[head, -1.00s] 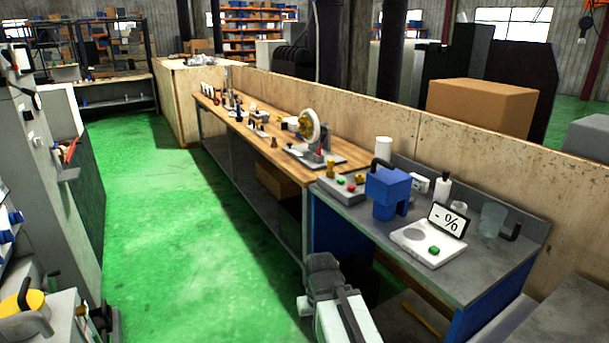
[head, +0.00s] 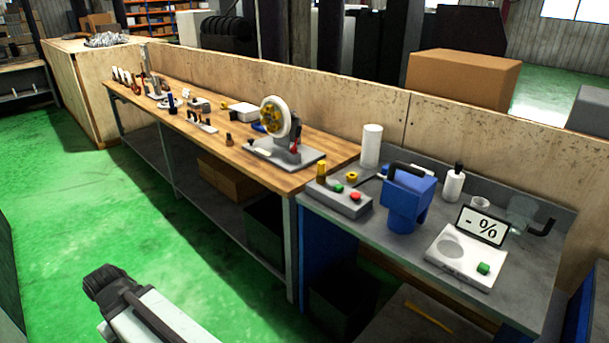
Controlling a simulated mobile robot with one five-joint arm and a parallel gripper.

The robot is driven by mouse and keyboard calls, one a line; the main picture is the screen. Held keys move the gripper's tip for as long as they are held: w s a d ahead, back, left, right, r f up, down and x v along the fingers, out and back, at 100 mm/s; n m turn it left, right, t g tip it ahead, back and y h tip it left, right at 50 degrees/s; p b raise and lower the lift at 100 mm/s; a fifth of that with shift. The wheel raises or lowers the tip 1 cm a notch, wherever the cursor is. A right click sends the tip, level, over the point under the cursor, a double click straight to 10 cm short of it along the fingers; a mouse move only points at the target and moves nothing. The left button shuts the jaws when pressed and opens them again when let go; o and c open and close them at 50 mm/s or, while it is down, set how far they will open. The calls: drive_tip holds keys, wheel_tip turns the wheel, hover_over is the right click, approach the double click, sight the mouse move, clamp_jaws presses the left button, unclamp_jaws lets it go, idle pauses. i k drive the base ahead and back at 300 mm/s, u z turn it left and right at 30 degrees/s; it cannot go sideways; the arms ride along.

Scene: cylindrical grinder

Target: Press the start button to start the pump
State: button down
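A grey control box (head: 338,198) sits on the left end of the grey bench in the head view. On its top are a green button (head: 338,188), a red button (head: 355,196) and a yellow knob (head: 321,172). No lettering is readable, and no pump can be made out for certain. My arm's dark end (head: 106,284) shows at the lower left, over the green floor, well apart from the bench and the box. No fingers can be made out on it, and it touches nothing.
A blue jug (head: 405,205) stands just right of the box. A wooden bench (head: 225,118) with a wheel device (head: 283,135) adjoins on the left. The green floor (head: 60,220) before it is clear.

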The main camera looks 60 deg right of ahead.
sight(337, 188)
drive_tip(key=z, duration=0.35)
drive_tip(key=i, duration=1.4)
drive_tip(key=z, duration=1.4)
drive_tip(key=i, duration=0.6)
drive_tip(key=u, duration=0.4)
drive_tip(key=k, duration=0.6)
drive_tip(key=z, duration=0.05)
